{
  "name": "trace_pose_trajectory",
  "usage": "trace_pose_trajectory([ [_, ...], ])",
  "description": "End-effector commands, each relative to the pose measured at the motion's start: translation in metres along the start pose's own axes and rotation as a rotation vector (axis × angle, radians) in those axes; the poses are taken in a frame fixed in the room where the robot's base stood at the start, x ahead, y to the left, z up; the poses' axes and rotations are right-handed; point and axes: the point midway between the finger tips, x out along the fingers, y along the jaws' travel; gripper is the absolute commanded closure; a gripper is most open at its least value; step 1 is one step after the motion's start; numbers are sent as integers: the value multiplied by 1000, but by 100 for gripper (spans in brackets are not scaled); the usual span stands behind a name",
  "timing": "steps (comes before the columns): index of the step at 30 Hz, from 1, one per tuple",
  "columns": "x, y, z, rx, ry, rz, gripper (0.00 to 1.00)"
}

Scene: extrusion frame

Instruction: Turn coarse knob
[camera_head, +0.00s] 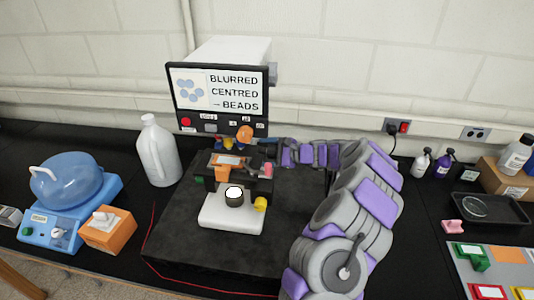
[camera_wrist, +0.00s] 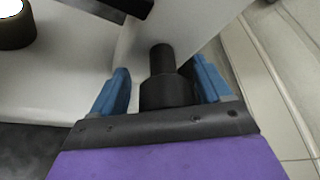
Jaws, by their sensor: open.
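The microscope (camera_head: 219,219) stands on a dark platform, with a white base and an orange part near its top. In the wrist view, a black stepped knob (camera_wrist: 165,93) projects from its white body. I cannot confirm from its look that this is the coarse knob. My gripper (camera_wrist: 160,72) is open, with one blue finger on each side of the knob. Gaps show between the fingers and the knob's narrow end; contact at its wider part is unclear. In the head view, my gripper reaches the microscope's right rear side, and the knob cannot be made out.
A monitor (camera_head: 219,92) reading "BLURRED CENTRED → BEADS" stands behind the microscope. The round black lamp (camera_wrist: 14,32) is at upper left in the wrist view. A white jug (camera_head: 157,152) and blue device (camera_head: 68,235) are left; bottles and a black tray (camera_head: 490,209) are right.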

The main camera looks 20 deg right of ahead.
Motion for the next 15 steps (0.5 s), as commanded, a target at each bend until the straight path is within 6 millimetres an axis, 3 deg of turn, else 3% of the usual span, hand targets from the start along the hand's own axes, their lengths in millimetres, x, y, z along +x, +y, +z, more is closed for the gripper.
trace_pose_trajectory([
  [2, -3, -2, -4, 2, 1, -3, 28],
  [15, -4, -2, -4, 2, 3, -5, 70],
])
